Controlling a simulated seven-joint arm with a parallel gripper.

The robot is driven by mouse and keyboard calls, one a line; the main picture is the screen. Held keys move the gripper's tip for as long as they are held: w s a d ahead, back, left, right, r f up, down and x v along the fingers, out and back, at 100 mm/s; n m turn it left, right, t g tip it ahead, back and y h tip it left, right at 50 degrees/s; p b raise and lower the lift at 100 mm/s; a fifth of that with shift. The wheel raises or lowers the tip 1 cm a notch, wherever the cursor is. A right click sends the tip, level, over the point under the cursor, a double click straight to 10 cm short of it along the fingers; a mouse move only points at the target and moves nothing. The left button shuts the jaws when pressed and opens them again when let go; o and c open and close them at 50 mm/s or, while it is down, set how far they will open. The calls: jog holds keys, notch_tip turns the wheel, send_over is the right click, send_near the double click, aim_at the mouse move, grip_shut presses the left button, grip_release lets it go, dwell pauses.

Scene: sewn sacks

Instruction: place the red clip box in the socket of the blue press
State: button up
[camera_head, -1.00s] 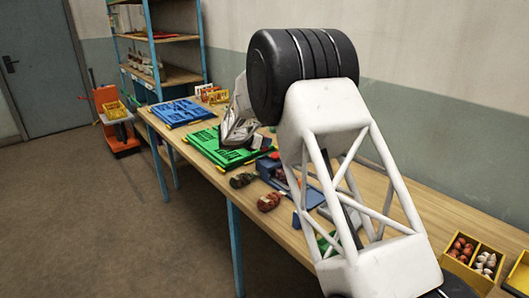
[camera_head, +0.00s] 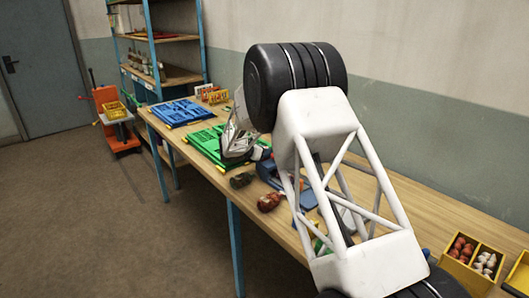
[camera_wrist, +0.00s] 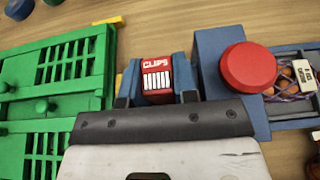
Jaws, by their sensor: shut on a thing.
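The red clip box (camera_wrist: 156,80), with a white "CLIPS" label and white strips, shows in the wrist view at the front of my gripper (camera_wrist: 156,98). My gripper is shut on it; its dark fingertips lie to either side. Blue upright pieces flank the box, and I cannot tell whether it sits down in the socket. The blue press (camera_wrist: 222,82), with a big round red knob (camera_wrist: 248,67), stands just right of the box. In the head view my arm hides most of the press (camera_head: 268,170) and the box cannot be made out.
A green slotted panel (camera_wrist: 62,70) lies left of the box, also in the head view (camera_head: 204,142). A blue panel (camera_head: 180,112) lies farther back. Dark and red-brown sacks (camera_head: 269,202) lie near the table's front edge. A yellow divided bin (camera_head: 472,256) stands front right.

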jog(key=o, duration=0.9)
jog(key=shift+a+r, duration=0.1)
jog(key=shift+s+a+r, duration=0.3)
jog(key=shift+s+a, duration=0.15)
jog(key=shift+s, duration=0.05)
jog(key=v, duration=1)
jog(key=shift+s+a, duration=0.1)
jog(key=shift+r, duration=0.1)
